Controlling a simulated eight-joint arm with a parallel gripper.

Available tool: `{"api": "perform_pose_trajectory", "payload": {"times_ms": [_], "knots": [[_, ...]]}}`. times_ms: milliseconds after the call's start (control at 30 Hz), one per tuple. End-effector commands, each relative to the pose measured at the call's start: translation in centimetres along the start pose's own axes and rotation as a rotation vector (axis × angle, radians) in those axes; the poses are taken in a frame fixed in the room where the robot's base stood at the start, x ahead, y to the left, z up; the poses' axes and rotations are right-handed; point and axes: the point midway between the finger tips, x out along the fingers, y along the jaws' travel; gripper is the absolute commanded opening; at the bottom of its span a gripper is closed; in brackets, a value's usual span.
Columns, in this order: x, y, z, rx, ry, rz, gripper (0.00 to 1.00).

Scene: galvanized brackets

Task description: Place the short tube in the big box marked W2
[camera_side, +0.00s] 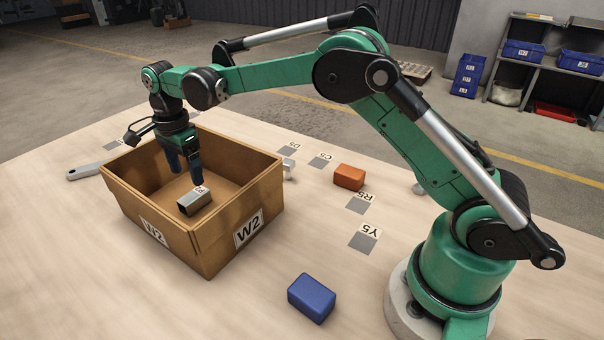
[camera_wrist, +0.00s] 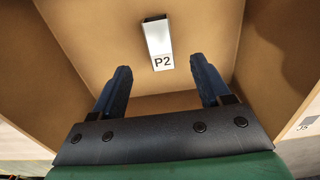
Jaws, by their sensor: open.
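The short tube (camera_side: 194,201) is a grey metal piece of square section with a white P2 label. It lies inside the big box marked W2 (camera_side: 248,232), an open-topped tan box on the table. The tube also shows in the wrist view (camera_wrist: 157,42), lying on the box floor beyond my fingertips. My gripper (camera_side: 184,177) reaches down into the box, with its two blue fingers apart and nothing between them. In the wrist view my gripper (camera_wrist: 160,75) is open, with the tube ahead of the gap and clear of the fingers.
An orange block (camera_side: 349,177) and a blue block (camera_side: 311,298) lie on the table right of the box. Grey marked squares, such as Y5 (camera_side: 363,242), lie near them. A grey-handled tool (camera_side: 85,171) lies left of the box. The front left of the table is clear.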

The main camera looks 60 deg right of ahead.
Motion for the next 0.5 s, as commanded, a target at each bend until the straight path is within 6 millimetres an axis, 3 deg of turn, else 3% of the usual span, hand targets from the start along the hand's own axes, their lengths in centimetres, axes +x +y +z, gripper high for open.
{"api": "perform_pose_trajectory", "payload": {"times_ms": [200, 500], "knots": [[-4.0, 0.0, 0.0, 0.000, 0.000, 0.000, 0.70], [-6.8, 0.7, -0.3, -0.084, -0.002, -0.034, 0.70]]}}
